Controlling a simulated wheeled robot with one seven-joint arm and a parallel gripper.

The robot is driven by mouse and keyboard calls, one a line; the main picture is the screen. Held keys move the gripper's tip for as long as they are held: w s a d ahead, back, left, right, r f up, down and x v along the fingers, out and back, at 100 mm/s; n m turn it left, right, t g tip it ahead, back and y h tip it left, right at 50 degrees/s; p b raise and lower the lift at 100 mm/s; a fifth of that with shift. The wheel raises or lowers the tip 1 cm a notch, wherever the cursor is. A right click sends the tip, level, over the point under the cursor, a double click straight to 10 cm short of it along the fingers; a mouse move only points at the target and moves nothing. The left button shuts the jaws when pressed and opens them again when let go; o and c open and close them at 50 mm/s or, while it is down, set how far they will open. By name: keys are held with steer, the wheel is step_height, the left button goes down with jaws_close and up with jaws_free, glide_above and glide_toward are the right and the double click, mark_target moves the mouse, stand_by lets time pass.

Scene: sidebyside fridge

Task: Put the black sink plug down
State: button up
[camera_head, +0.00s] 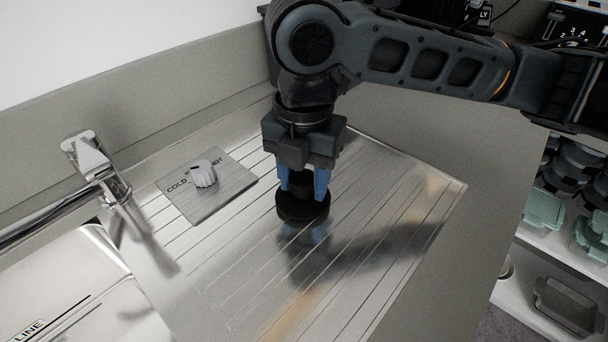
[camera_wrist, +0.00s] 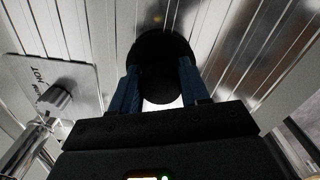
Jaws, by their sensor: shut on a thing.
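The black sink plug (camera_head: 302,207) is a round dark disc over the ribbed metal drainboard (camera_head: 230,290). My gripper (camera_head: 303,188) points down with its blue fingers shut on the plug. In the wrist view the plug (camera_wrist: 162,68) sits between the two blue fingers (camera_wrist: 158,88). A bluish reflection of the fingers shows in the metal just below the plug. The plug is at or very close to the drainboard surface; I cannot tell whether it touches.
A square plate with a temperature knob (camera_head: 203,174) lies left of my gripper, and a chrome tap (camera_head: 95,170) stands beyond it over the sink (camera_head: 75,285). The drainboard is clear in front and right. Shelves with containers (camera_head: 565,305) are at the right.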

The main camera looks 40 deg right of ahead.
mark_target(304, 175)
steer(key=shift+f, duration=0.2)
steer(key=o, duration=1.2)
steer(key=shift+r, duration=0.1)
step_height(304, 175, up, 12)
steer(key=shift+r+p, duration=0.15)
steer(key=shift+p, duration=0.25)
